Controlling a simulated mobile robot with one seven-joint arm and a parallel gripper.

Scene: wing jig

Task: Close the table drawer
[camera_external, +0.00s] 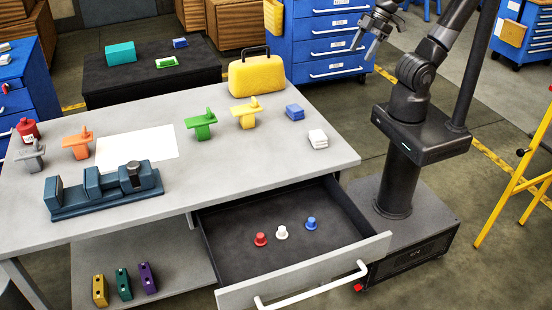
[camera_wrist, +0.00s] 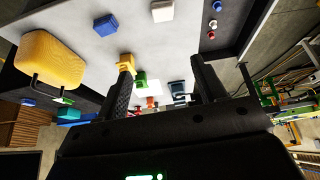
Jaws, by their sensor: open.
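The table drawer (camera_external: 228,218) is pulled out from under the grey table (camera_external: 240,140). A red, a white and a blue knob-like piece lie inside it. The drawer's front panel has a white bar handle (camera_external: 312,288). In the wrist view the drawer (camera_wrist: 232,28) shows at the top right. My gripper (camera_external: 370,42) is at the top of the external view, raised to the right of the yellow case and well away from the drawer. In the wrist view its two fingers (camera_wrist: 160,82) are spread apart with nothing held between them.
On the table are a yellow case (camera_external: 257,76), a blue block (camera_external: 294,112), a white block (camera_external: 318,139), coloured T-shaped parts and a dark blue jig (camera_external: 105,190). A yellow ladder (camera_external: 515,185) stands at right. Floor shows between ladder and my base.

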